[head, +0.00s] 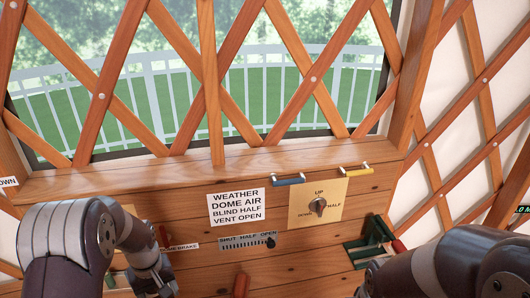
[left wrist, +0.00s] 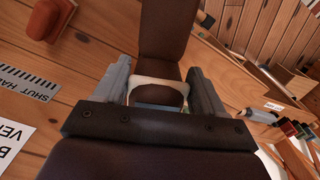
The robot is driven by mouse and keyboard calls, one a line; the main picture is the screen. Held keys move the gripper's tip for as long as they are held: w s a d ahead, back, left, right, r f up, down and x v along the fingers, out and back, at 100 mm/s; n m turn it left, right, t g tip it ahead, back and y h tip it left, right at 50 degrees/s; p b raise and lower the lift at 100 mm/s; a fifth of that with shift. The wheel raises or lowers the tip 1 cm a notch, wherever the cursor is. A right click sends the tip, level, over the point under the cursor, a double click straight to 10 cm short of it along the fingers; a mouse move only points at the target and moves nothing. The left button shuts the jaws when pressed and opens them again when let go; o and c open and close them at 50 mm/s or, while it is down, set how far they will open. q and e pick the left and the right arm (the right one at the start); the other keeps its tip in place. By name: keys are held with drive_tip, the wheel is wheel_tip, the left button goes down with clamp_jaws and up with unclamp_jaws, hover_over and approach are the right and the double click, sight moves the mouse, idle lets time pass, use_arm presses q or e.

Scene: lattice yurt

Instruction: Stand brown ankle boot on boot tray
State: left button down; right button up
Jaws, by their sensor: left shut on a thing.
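In the left wrist view my left gripper (left wrist: 158,78) has its two grey fingers on either side of a brown thing with a cream rim, and is shut on it. It looks like the brown ankle boot (left wrist: 165,35), with its rimmed opening facing the camera and a long brown part reaching away. Its far end is cut off by the picture's top edge. I cannot make out the boot tray.
A wooden wall panel carries a weather sign (head: 237,207), a rotary knob (head: 318,206) and a slider (head: 248,242). Blue (head: 288,181) and yellow (head: 342,171) handles sit above the knob. A green holder (head: 369,242) is at the right. The wrist view shows a red-orange object (left wrist: 50,18).

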use_arm(q)
drive_tip(key=w+d+f+m, duration=0.2)
drive_tip(key=d+f+m, duration=0.4)
drive_tip(key=d, duration=0.1)
drive_tip(key=shift+w+d, duration=0.15)
drive_tip(key=shift+w, duration=0.2)
drive_tip(key=shift+r, duration=0.1)
